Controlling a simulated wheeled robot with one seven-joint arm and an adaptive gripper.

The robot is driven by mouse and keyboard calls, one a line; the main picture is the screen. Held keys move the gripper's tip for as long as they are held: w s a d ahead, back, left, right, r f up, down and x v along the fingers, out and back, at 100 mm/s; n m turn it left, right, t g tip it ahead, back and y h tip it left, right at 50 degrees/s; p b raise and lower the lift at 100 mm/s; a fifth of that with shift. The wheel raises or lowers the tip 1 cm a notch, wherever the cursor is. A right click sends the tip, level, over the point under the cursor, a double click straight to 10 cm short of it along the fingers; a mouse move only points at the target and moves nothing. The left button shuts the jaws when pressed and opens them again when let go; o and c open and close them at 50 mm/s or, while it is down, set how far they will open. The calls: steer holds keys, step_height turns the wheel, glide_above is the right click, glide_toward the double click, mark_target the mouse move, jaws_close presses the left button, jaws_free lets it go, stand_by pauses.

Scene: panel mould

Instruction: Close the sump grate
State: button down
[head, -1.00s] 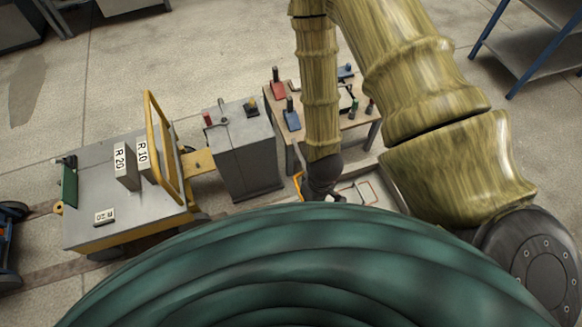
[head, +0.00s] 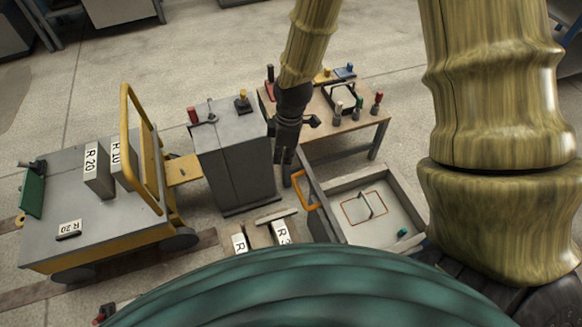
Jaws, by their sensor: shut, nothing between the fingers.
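My gripper (head: 284,156) is shut and empty, pointing down in front of the grey cabinet's right side. Just right of and below it, a grey panel (head: 318,200) with an orange handle (head: 302,188) stands up along the left side of a shallow light tray-like box (head: 400,190). The panel looks like the raised sump grate, though I see it nearly edge-on. The gripper appears apart from the handle. On the box's floor are a red-outlined rectangle with a dark bar handle (head: 370,204) and a small teal object (head: 403,233). My green body hides the box's near edge.
A grey cabinet (head: 235,165) with levers stands left of the gripper. A wooden table (head: 376,117) with coloured handles is behind the box. A yellow-framed cart (head: 100,215) is at left. Labelled blocks (head: 281,232) lie at the front.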

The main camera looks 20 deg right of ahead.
steer(key=shift+w+d+r+n+b, duration=0.5)
steer(key=shift+w+r+n+b, duration=0.3)
steer(key=shift+w+n+b, duration=1.75)
step_height(320, 180, down, 10)
steer(key=s+m+b, duration=0.1)
steer(key=b, duration=0.2)
steer(key=shift+s+d+r+h+b, duration=0.15)
steer(key=shift+d+r+b, duration=0.15)
steer(key=shift+d, duration=0.45)
steer(key=shift+d+r+h+b, duration=0.15)
steer(key=shift+d+r, duration=0.2)
steer(key=shift+d, duration=0.4)
steer(key=shift+d, duration=0.1)
